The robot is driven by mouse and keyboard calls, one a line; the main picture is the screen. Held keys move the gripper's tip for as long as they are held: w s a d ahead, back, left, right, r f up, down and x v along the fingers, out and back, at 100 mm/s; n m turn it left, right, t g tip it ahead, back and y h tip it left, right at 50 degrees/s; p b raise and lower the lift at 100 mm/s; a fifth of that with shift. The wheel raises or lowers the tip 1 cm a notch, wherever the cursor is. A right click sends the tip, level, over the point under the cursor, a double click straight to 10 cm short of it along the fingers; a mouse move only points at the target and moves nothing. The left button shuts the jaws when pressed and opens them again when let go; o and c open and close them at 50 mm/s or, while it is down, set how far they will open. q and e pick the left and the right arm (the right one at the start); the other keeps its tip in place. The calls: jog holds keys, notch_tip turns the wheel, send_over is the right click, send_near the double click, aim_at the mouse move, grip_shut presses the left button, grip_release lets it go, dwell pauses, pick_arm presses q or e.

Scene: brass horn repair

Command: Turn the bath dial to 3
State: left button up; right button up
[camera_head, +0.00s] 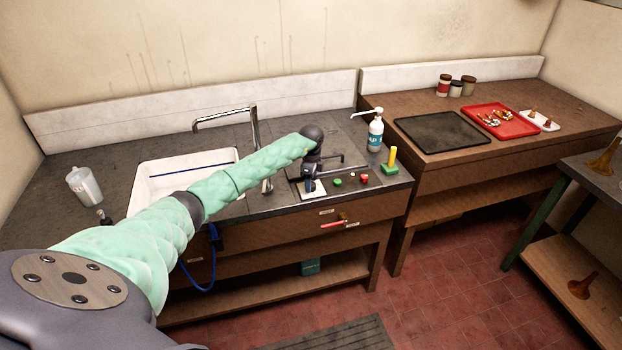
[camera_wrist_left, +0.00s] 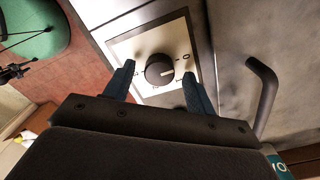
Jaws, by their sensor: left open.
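The bath dial (camera_wrist_left: 160,69) is a round black knob on a white plate (camera_wrist_left: 125,46) in the left wrist view. Its pale pointer mark faces right in that view; a "0" shows at the plate's upper right. The other markings are too small or hidden to read. My left gripper (camera_wrist_left: 158,74) is open, with one finger on each side of the dial; I cannot tell whether they touch it. In the head view the left gripper (camera_head: 309,184) is over the white plate (camera_head: 318,194) on the counter, and hides the dial. My right gripper is not in view.
A sink (camera_head: 150,172) with a tap (camera_head: 255,130) lies left of the plate. Green and red buttons (camera_head: 338,181), a yellow-handled green tool (camera_head: 391,162) and a soap bottle (camera_head: 375,135) stand to the right. A dark bar (camera_wrist_left: 264,95) rises near the gripper.

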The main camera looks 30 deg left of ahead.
pick_arm(q)
jog(key=shift+f, duration=0.25)
